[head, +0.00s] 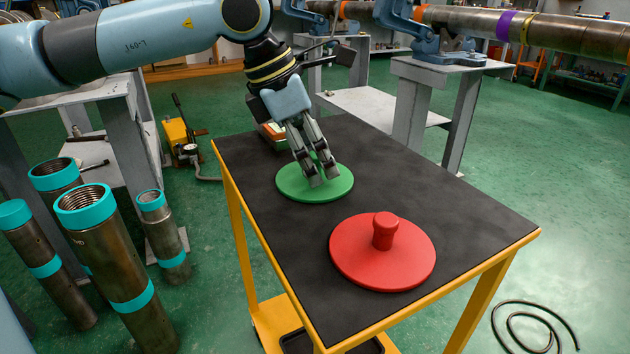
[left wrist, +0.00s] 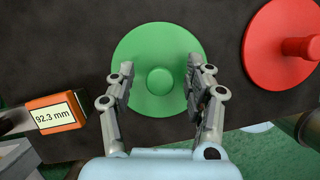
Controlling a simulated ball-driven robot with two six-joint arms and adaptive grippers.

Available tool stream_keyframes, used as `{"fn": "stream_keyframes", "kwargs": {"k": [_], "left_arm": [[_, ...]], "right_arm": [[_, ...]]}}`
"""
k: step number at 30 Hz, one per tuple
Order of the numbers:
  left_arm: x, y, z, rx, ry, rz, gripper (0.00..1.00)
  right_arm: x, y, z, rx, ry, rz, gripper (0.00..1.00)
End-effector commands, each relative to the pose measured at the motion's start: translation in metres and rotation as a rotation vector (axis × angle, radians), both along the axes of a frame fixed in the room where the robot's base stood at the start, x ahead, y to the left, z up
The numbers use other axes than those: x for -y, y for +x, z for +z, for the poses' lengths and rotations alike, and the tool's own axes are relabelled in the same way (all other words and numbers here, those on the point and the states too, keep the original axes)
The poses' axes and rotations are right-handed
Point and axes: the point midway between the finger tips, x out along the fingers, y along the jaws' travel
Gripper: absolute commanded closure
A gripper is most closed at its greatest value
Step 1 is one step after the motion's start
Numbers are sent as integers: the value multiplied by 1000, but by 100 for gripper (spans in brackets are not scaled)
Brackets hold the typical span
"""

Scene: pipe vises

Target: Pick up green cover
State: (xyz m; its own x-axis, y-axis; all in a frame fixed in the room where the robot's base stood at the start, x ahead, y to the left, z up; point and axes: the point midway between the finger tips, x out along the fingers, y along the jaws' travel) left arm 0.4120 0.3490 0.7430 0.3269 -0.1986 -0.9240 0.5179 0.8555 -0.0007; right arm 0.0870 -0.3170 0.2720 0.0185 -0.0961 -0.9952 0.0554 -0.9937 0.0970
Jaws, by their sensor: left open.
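The green cover (head: 330,188) is a round disc lying flat on the black table top (head: 450,215). Its central knob is hidden by my gripper in the head view. In the left wrist view the green cover (left wrist: 160,45) shows its round knob (left wrist: 159,81) between my fingers. My left gripper (head: 323,178) is open and comes down over the cover. In the left wrist view the left gripper's (left wrist: 160,78) fingers stand on both sides of the knob, apart from it. My right gripper is not in view.
A red cover (head: 370,262) with an upright knob lies nearer on the same table. An orange measuring device reading 92.3 mm (left wrist: 55,113) lies beside the green cover. Several pipes with teal bands (head: 115,260) stand left of the table. A hose (head: 535,325) lies on the floor at right.

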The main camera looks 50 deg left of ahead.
Motion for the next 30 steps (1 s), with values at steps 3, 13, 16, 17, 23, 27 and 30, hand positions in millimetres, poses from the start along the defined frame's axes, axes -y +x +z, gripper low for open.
{"fn": "stream_keyframes", "kwargs": {"k": [3, 13, 16, 17, 23, 27, 30], "left_arm": [[0, 0, 0, 0, 1, 0, 47], [0, 0, 0, 0, 0, 0, 81], [0, 0, 0, 0, 0, 0, 94], [0, 0, 0, 0, 0, 0, 98], [0, 0, 0, 0, 1, 0, 100], [0, 0, 1, 0, 1, 0, 100], [0, 0, 5, 1, 0, 0, 100]], "right_arm": [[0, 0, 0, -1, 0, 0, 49], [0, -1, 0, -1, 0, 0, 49], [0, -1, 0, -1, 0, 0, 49], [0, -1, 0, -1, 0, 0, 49], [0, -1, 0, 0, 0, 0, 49], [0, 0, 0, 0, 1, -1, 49], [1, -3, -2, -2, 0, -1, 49]]}}
